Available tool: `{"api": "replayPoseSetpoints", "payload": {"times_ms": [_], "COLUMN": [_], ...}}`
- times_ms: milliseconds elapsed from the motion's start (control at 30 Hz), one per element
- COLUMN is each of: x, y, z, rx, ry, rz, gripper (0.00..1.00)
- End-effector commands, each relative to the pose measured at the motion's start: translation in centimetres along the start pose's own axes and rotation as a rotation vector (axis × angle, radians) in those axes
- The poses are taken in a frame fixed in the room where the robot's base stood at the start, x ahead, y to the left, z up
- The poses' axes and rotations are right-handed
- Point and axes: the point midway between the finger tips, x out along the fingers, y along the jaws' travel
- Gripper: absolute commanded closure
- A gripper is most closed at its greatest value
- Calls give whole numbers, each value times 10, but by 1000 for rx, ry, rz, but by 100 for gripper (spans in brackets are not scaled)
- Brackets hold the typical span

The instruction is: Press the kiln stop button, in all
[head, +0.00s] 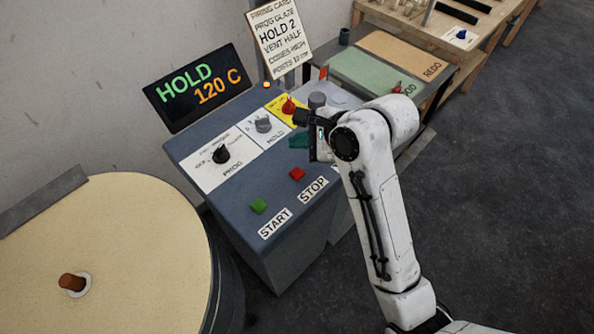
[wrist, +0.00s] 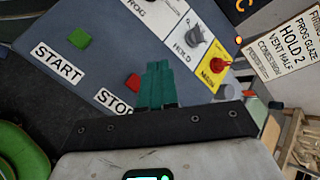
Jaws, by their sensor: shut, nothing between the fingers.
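The red stop button (head: 297,174) sits on the sloped blue-grey panel above the STOP label (head: 313,189). In the wrist view the red button (wrist: 133,82) is just left of my gripper's fingers and partly hidden by them. My gripper (head: 299,141) is over the right part of the panel, beyond the button in the head view. Its green fingers (wrist: 157,72) are closed together and empty. I cannot tell whether the fingertips touch the panel. The display (head: 199,86) reads HOLD, 120 C.
A green START button (head: 259,206) is left of the stop button. A black PROG knob (head: 221,154), a grey HOLD knob (head: 263,124) and a red knob (head: 288,106) stand along the panel's back. The round kiln lid (head: 130,240) is at left. A bench (head: 400,55) stands behind right.

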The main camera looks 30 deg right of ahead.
Motion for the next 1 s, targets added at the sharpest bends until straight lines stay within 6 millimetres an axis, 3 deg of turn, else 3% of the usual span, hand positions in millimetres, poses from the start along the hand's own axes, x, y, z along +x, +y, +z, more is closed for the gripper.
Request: {"api": "replayPoseSetpoints", "payload": {"times_ms": [500,1000], "x": [41,58], "y": [30,43], "z": [-30,-43], "rx": [-1,0], "ry": [1,1], "rz": [0,0], "gripper": [100,100]}}
